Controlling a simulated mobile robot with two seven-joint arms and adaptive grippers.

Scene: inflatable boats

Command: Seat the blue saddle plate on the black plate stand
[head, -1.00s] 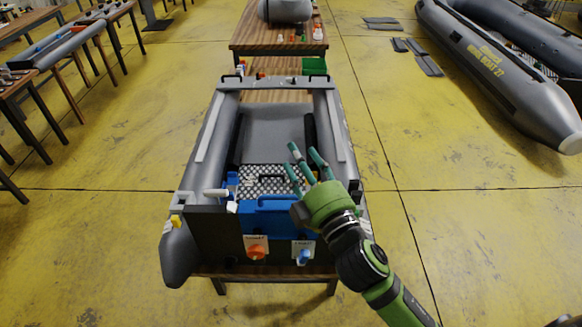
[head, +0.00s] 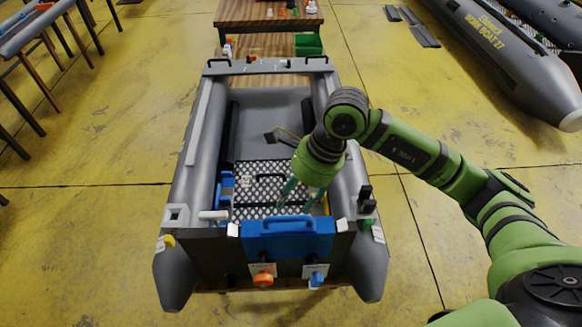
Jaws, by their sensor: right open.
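The blue saddle plate (head: 290,243) sits across the top of the boat's dark transom, its handle loop on its upper edge. My right gripper (head: 301,194) is open and empty. Its fingers point down over the boat's floor, just beyond the plate, and in the picture they do not overlap it. I cannot tell for sure which thing is the black plate stand; a small black upright bracket (head: 367,199) stands on the right tube near the transom. My left gripper is not in view.
The grey boat (head: 197,140) has a patterned floor grid (head: 265,170). Orange (head: 263,279) and blue (head: 316,278) knobs are on the transom's face. Blue parts (head: 226,186) lie inside at left. A wooden table (head: 268,12) with a green bin (head: 308,44) stands beyond.

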